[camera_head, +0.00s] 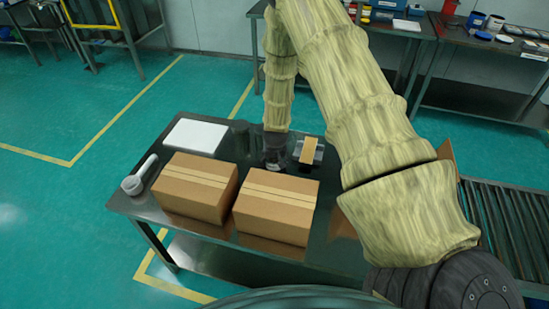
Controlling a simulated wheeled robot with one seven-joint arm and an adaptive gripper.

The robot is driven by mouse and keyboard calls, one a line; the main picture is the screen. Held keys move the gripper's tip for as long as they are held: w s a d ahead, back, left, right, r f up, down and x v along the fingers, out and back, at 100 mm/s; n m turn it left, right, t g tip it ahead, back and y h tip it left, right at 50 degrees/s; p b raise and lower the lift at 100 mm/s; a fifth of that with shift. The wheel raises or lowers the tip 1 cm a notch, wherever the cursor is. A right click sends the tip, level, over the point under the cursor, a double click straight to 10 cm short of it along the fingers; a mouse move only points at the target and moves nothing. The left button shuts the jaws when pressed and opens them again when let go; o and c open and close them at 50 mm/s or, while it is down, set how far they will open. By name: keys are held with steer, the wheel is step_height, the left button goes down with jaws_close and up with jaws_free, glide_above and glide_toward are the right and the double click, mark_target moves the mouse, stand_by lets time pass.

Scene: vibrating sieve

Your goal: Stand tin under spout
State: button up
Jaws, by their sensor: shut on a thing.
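My gripper (276,160) points down over the back part of the dark metal table (150,212), behind two cardboard boxes. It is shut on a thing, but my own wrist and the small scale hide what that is. I cannot pick out the tin for certain. A small grey metallic object (319,155) with a tan piece (309,149) on it is just right of my gripper; I cannot tell whether they touch. No spout or sieve can be made out.
The left box (196,186) and right box (275,206) stand close together at the table's front. A white scoop-like item (133,184) lies at the left edge, a white sheet (195,136) at the back left. A roller conveyor (505,222) is at the right.

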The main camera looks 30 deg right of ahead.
steer(key=shift+f, duration=0.15)
steer(key=o, duration=1)
steer(key=shift+o, duration=0.2)
steer(key=shift+r, duration=0.25)
